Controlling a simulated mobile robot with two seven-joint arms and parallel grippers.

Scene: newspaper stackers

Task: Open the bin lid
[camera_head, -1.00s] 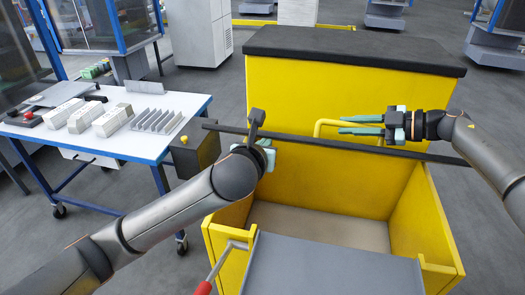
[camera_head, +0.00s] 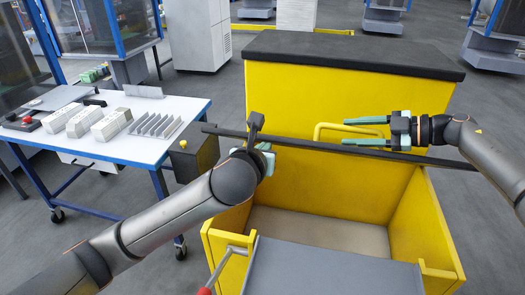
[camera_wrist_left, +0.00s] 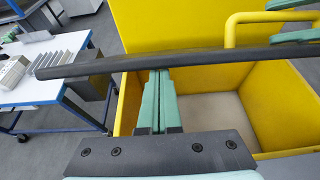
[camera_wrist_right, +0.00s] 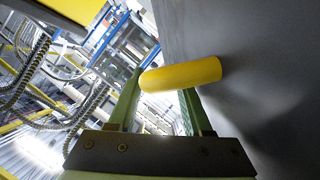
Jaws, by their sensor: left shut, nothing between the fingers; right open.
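The bin (camera_head: 285,95) is yellow with a black top at the back and an open compartment in front. Its dark lid (camera_head: 310,142) shows nearly edge-on as a long bar raised above the compartment. The yellow handle (camera_head: 330,125) stands on the lid's far face. My right gripper (camera_head: 345,131) is open at the handle; in the right wrist view the handle (camera_wrist_right: 182,75) crosses between or just beyond the fingertips. My left gripper (camera_wrist_left: 160,75) is shut and empty, its fingertips at the lid's edge (camera_wrist_left: 95,66). Contact with the lid cannot be told.
A white table (camera_head: 130,147) with grey and white blocks stands at left. A grey panel (camera_head: 330,270) and a red-ended lever (camera_head: 225,268) are at the compartment's near side. The compartment floor (camera_head: 320,228) is bare.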

